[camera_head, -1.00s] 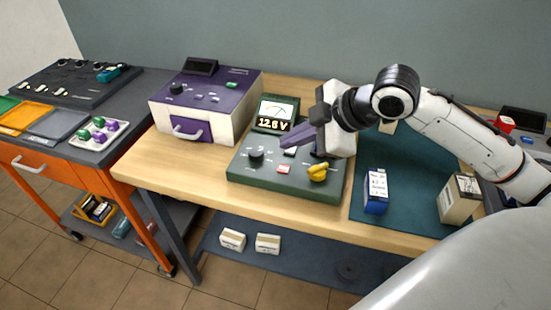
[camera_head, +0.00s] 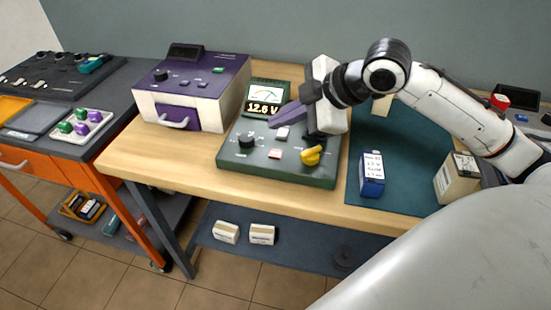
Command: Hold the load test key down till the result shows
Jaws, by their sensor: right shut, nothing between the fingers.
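The green battery tester (camera_head: 235,155) stands on the wooden bench. Its raised display (camera_head: 264,98) has a needle gauge and reads 12.6 V. On its sloped top are a black knob (camera_head: 247,140), a white key (camera_head: 282,133), a red and white key (camera_head: 275,154) and a yellow knob (camera_head: 311,156). I cannot read which key is the load test key. My right gripper (camera_head: 272,123) is shut and empty. Its purple fingers point left and down, just above the white key; I cannot tell whether they touch it. My left gripper is not in view.
A purple and white charger box (camera_head: 191,92) stands left of the tester. A tray of green and purple caps (camera_head: 81,126) is on the left cart.

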